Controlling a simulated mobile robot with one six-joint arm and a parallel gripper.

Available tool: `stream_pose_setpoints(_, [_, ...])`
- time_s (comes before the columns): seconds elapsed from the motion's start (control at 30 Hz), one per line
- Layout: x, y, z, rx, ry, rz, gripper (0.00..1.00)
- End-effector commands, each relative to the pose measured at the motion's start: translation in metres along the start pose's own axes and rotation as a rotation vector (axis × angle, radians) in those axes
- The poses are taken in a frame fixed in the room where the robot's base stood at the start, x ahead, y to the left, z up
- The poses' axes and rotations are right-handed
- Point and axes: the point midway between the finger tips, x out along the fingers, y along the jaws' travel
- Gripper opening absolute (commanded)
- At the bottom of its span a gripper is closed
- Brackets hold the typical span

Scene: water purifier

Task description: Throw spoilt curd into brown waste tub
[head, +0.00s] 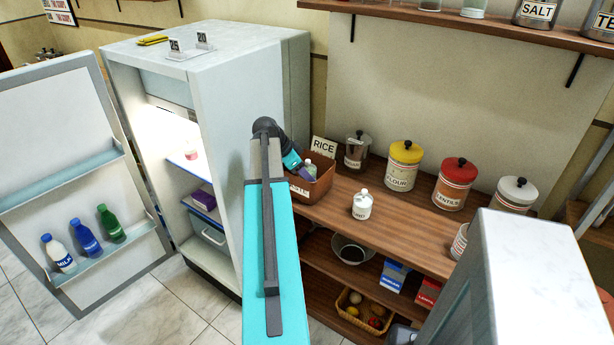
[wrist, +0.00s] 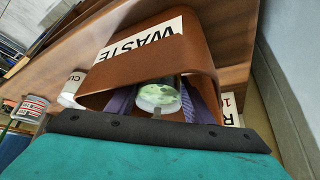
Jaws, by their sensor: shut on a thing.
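The brown waste tub (head: 322,187) stands on the wooden counter beside the fridge. Its WASTE label and wall (wrist: 195,50) fill the middle of the wrist view. My gripper (wrist: 160,104) is at the tub's opening, its purple-grey fingers on either side of a small pale cup with green, mouldy-looking contents, the spoilt curd (wrist: 157,94). The fingers are shut on it. In the head view my gripper (head: 303,172) is at the tub, and a pale, greenish cup (head: 309,167) shows there. My arm hides part of the tub. The cup's depth inside the tub is unclear.
A white lidded jar (head: 362,205) stands right of the tub. A RICE card (head: 323,148) and several lidded canisters (head: 403,167) stand behind and right. The open fridge (head: 205,80) is at left, its door (head: 60,130) swung out.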

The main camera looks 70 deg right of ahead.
Motion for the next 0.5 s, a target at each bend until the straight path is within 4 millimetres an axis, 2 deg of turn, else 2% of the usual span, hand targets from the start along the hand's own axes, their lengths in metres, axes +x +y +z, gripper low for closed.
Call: stream_pose_setpoints(0.5, [0.0045,0.0,0.0026,0.0,0.001,0.0,0.2])
